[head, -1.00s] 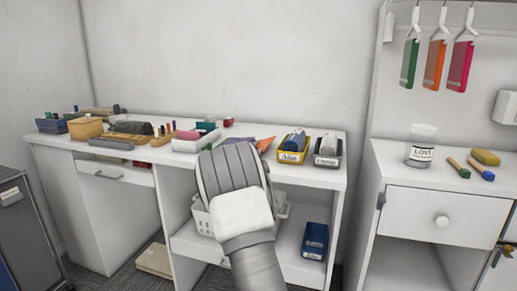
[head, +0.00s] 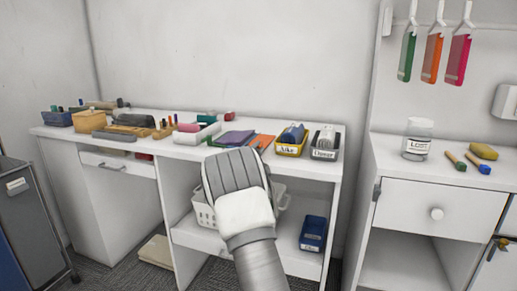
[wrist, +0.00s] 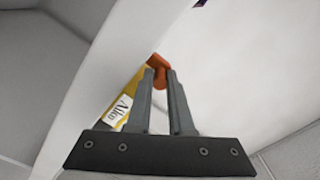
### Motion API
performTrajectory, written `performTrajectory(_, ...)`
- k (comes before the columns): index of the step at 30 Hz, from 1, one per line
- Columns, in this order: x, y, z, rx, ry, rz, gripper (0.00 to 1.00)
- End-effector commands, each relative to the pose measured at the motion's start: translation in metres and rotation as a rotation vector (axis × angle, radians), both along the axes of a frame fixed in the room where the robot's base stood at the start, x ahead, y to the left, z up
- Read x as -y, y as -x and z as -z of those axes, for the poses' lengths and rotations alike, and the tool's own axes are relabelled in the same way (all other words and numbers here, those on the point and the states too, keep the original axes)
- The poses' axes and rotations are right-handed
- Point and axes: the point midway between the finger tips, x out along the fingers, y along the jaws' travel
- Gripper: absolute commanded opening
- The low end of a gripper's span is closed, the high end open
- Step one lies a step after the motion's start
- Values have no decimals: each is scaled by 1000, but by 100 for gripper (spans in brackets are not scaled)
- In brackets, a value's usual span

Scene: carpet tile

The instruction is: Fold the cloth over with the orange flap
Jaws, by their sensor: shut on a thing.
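The cloth lies on the white desk top, with its purple part (head: 236,138) to the left and its orange flap (head: 263,140) to the right, just beyond my gripper's body. In the head view my own wrist hides the fingers and the near part of the cloth. In the wrist view my gripper (wrist: 160,74) is shut on the orange flap (wrist: 160,82), with orange showing between and just past the fingertips. The purple part cannot be made out clearly in the wrist view.
A yellow bin (head: 289,150) labelled Aiko stands right of the cloth and also shows close left of my fingers (wrist: 117,112). A dark grey bin (head: 325,155) stands beside it. A pink-topped white block (head: 190,138) and several stationery items crowd the desk's left.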

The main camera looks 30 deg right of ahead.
Motion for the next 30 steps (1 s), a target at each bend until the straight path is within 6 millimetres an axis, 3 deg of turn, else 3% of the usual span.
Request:
performTrajectory(12, 1, 1, 4, -5, -2, 2, 0)
performTrajectory(13, 1, 1, 4, -5, -2, 2, 25)
performTrajectory(17, 1, 1, 3, -4, -2, 2, 48)
performTrajectory(30, -6, 5, 1, -2, -1, 1, 50)
